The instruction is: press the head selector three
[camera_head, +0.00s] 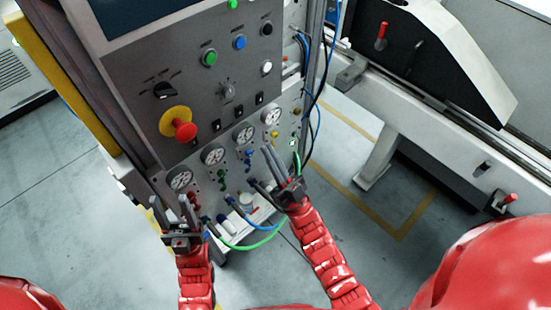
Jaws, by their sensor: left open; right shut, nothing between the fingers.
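The grey control panel (140,90) carries a diagonal row of small black switches, among them a switch (239,111) above the gauges. No label is readable, so I cannot tell which control is head selector three. My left gripper (172,204) is open and empty, low in front of the panel's lower left.
A red emergency knob (185,131) on a yellow base sticks out of the panel. Round gauges (213,154) and small coloured valves sit below the switches. A green hose (262,241) loops near my grippers. A white machine frame (420,125) stands at right; grey floor (350,215) lies between.

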